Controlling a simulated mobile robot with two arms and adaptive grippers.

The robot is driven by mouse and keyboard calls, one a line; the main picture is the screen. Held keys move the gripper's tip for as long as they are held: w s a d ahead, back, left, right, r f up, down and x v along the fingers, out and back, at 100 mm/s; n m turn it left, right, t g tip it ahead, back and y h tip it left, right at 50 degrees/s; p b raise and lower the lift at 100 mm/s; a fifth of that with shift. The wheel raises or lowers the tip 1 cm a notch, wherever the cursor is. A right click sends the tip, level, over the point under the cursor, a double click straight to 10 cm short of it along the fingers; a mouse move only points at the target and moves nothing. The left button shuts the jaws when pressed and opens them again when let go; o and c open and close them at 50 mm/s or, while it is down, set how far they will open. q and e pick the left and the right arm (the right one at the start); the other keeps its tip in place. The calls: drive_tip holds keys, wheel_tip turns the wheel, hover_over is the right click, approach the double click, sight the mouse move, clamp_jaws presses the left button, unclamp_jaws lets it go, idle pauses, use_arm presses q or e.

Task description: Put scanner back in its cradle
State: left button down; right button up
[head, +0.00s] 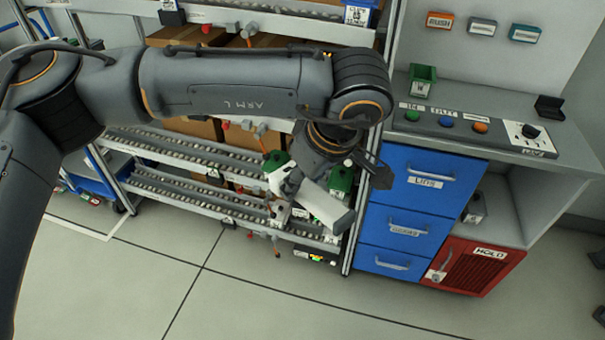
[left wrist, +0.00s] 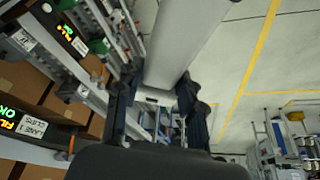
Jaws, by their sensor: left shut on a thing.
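A pale grey, long-bodied thing, which looks like the scanner (head: 327,207), is in my left gripper (head: 325,172) in front of the rack's lower shelves. In the left wrist view, the pale body (left wrist: 186,42) stands out between the dark fingers of my left gripper (left wrist: 158,100), which is shut on it. The wrist hides part of the thing in the head view. A small black holder (head: 549,108) stands at the back right of the bench; I cannot tell for sure that it is the cradle. My right gripper is in neither view.
The roller rack (head: 185,180) with cardboard boxes is behind my left arm. Blue drawers (head: 408,222) and a red HOLD cabinet (head: 473,267) are below. The floor in front is clear.

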use_arm(q)
drive_tip(key=w+a+r+m+h, duration=0.1)
drive_tip(key=a+m, duration=0.3)
drive_tip(key=a, duration=0.6)
drive_tip(key=w+a+r+m+t+h, duration=0.1)
drive_tip(key=w+a+r+m, duration=0.1)
drive_tip(key=a, duration=0.9)
drive_tip(key=shift+w+r+m+h, duration=0.2)
drive_tip(key=shift+w+m+h, duration=0.2)
drive_tip(key=shift+w+m, duration=0.6)
drive_tip(key=shift+w+a, duration=0.1)
